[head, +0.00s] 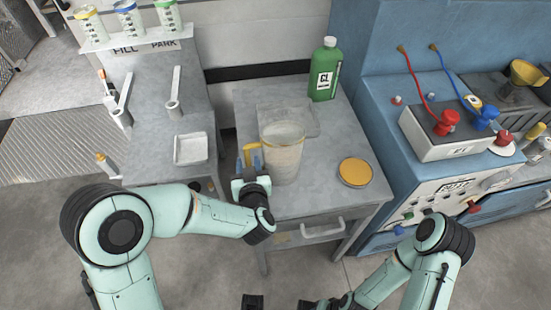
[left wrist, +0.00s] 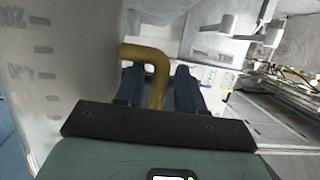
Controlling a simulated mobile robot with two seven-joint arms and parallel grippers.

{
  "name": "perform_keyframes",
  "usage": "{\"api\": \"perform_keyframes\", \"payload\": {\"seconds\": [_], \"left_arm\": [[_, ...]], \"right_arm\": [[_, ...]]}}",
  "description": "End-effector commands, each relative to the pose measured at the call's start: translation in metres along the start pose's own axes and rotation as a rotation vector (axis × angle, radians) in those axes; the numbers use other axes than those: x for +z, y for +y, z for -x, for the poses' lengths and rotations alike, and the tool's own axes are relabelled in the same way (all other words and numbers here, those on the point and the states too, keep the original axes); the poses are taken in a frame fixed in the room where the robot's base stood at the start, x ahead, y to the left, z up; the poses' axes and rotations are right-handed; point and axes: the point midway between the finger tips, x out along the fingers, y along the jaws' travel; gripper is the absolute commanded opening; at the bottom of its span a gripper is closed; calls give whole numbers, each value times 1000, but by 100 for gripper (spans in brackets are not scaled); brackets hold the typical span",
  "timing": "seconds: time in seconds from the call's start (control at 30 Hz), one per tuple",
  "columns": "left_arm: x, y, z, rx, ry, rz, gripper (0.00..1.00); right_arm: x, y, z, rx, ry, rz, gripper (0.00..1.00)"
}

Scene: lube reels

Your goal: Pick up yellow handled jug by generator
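The jug (head: 282,155) is clear, with a yellow rim and a yellow handle (head: 250,154) on its left side. It stands upright on the grey table beside the blue machine. My left gripper (head: 251,172) is at the handle, just left of the jug. In the left wrist view the yellow handle (left wrist: 155,70) lies between the two blue fingers, with narrow gaps visible on both sides. The jug's wall (left wrist: 40,80) fills the left of that view. My right gripper (head: 281,303) is partly cut off at the bottom edge, its fingers apart and empty.
A green bottle (head: 325,70) stands behind the jug, and an orange round lid (head: 355,172) lies right of it on the table (head: 320,195). A clear flat tray or sheet (head: 300,117) is behind. A white tray (head: 190,149) sits on the left bench.

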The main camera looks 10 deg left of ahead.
Motion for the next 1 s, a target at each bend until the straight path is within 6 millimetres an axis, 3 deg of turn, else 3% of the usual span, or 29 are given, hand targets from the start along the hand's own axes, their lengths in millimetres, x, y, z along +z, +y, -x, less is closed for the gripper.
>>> {"api": "perform_keyframes", "payload": {"seconds": [0.03, 0.1, 1.0], "left_arm": [[0, 0, 0, 0, 0, 0, 20], [0, 0, 0, 0, 0, 0, 0], [0, 0, 1, 0, 1, 1, 0]], "right_arm": [[0, 0, 0, 0, 0, 0, 43], [0, 0, 0, 0, 0, 0, 43], [0, 0, 0, 0, 0, 0, 43]]}}
